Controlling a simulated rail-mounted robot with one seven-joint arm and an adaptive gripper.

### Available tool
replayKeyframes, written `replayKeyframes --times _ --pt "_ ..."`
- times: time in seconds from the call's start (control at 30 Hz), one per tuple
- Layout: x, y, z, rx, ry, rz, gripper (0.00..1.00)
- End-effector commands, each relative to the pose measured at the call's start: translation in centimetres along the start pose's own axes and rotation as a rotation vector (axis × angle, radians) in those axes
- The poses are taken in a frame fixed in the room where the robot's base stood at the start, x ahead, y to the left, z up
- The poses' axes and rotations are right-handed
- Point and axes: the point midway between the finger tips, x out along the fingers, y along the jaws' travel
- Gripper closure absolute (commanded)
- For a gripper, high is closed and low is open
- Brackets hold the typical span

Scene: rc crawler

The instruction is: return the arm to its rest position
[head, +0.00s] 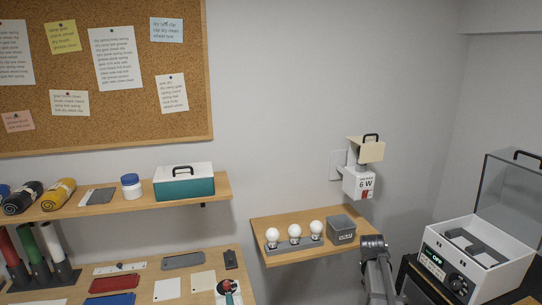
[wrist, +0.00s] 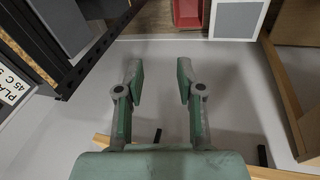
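My gripper (wrist: 160,82) is seen in the wrist view. Its two green-padded fingers stand apart with nothing between them, so it is open and empty. Grey floor or wall surface shows beyond the fingers. In the head view, a grey part of my arm (head: 374,262) rises at the lower right, in front of the small shelf's right end and left of the white machine. I cannot make out the gripper's fingers in the head view.
A wooden shelf (head: 262,222) holds three bulbs and a grey box (head: 341,229). A white machine with a raised clear lid (head: 508,196) stands at right. A workbench (head: 240,290) with several tools is at lower left. In the wrist view, a red tray (wrist: 187,13) lies at the top.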

Motion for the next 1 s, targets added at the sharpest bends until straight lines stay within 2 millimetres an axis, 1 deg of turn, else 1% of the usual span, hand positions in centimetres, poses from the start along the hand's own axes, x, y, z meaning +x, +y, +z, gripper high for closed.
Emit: replayKeyframes --times 0.03,0.07,0.1,0.17,0.2,0.27,0.3,0.37,0.4,0.47,0.5,0.53,0.57,0.6,0.67,0.7,0.77,0.8,0.87,0.9,0.97,1.0 --pt "1.1 -3.5 2.6 0.006 -0.013 -0.029 0.63" --pt "1.7 -5.1 3.6 0.014 -0.019 -0.044 0.63" --pt "2.4 -7.4 5.0 0.025 -0.029 -0.066 0.63" --pt "3.4 -10.7 7.4 0.044 -0.047 -0.097 0.63" --pt "3.9 -12.8 9.1 0.056 -0.060 -0.119 0.63" --pt "4.6 -15.9 11.7 0.076 -0.081 -0.148 0.63" --pt "5.0 -17.9 13.6 0.090 -0.096 -0.168 0.63" --pt "5.4 -20.8 16.5 0.110 -0.123 -0.195 0.63" --pt "5.6 -22.6 18.6 0.124 -0.142 -0.212 0.63" --pt "5.6 -25.3 21.8 0.148 -0.173 -0.238 0.63" --pt "6.1 -26.6 23.6 0.162 -0.195 -0.249 0.63" --pt "8.0 -26.7 23.8 0.160 -0.218 -0.248 0.63" --pt "9.1 -27.0 24.7 0.158 -0.240 -0.249 0.63" --pt "10.3 -27.5 26.0 0.154 -0.268 -0.251 0.63" --pt "11.9 -28.2 28.1 0.148 -0.311 -0.254 0.63" --pt "12.9 -28.8 29.6 0.145 -0.339 -0.256 0.63" --pt "14.4 -29.5 31.8 0.139 -0.381 -0.259 0.63" --pt "15.3 -30.0 33.3 0.135 -0.409 -0.262 0.63" --pt "16.6 -30.7 35.6 0.129 -0.451 -0.265 0.63" --pt "17.5 -31.2 37.2 0.126 -0.479 -0.267 0.63" --pt "18.6 -31.9 39.5 0.120 -0.522 -0.270 0.63" --pt "19.3 -32.4 41.1 0.116 -0.549 -0.272 0.63"
